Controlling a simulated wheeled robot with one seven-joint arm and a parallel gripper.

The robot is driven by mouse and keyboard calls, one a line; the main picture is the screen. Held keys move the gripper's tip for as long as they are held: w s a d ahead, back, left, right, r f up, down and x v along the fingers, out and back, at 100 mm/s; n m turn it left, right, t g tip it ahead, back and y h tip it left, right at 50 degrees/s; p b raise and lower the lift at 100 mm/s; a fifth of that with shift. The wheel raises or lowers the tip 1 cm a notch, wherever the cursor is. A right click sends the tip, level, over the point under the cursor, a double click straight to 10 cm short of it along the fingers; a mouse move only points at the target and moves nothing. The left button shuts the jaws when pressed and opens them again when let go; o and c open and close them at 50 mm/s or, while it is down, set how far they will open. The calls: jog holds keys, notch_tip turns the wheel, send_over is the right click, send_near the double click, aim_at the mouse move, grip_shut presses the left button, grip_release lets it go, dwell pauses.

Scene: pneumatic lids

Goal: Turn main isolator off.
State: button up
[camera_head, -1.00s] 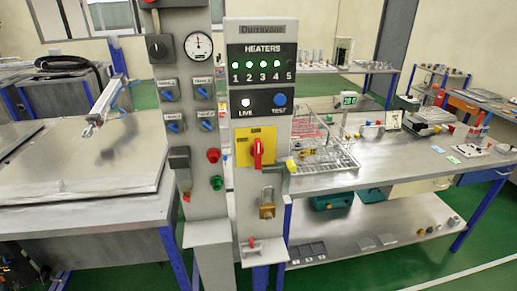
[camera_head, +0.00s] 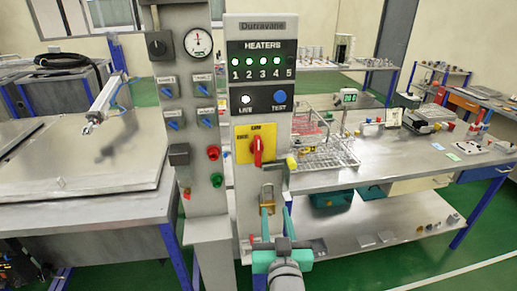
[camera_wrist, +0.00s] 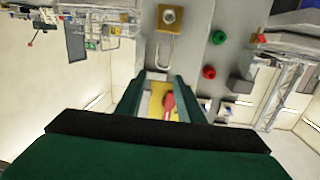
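The main isolator is a red rotary handle (camera_head: 257,151) on a yellow plate (camera_head: 242,147) on the grey Durravane panel. The handle stands about upright. In the wrist view, which is upside down, the red handle (camera_wrist: 169,103) shows between my fingertips, some distance beyond them. My gripper (camera_head: 275,212) is open and empty, below the isolator and in front of the panel's lower part. Its green fingers (camera_wrist: 169,78) are apart in the wrist view. A brass padlock (camera_wrist: 170,17) with a raised shackle hangs below the isolator; in the head view the padlock (camera_head: 267,198) is partly hidden by a finger.
Heater lamps (camera_head: 256,62) 1 to 4 glow green; 5 is dark. The LIVE lamp (camera_head: 245,99) is lit white beside a blue TEST button (camera_head: 280,96). A column with a gauge (camera_head: 198,42), red button (camera_head: 213,152) and green button (camera_head: 217,180) stands left. A yellow knob (camera_head: 291,164) sits right.

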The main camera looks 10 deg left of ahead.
aim_at(258, 146)
notch_tip(258, 146, up, 14)
jog(key=w+a+n+y, duration=0.2)
jog(key=a, duration=0.1)
jog(key=x, duration=1)
jog(key=shift+w+a+r, duration=0.15)
jog(key=shift+w+r, duration=0.1)
jog(key=shift+w, duration=0.15)
grip_shut()
jog(key=shift+f, duration=0.1)
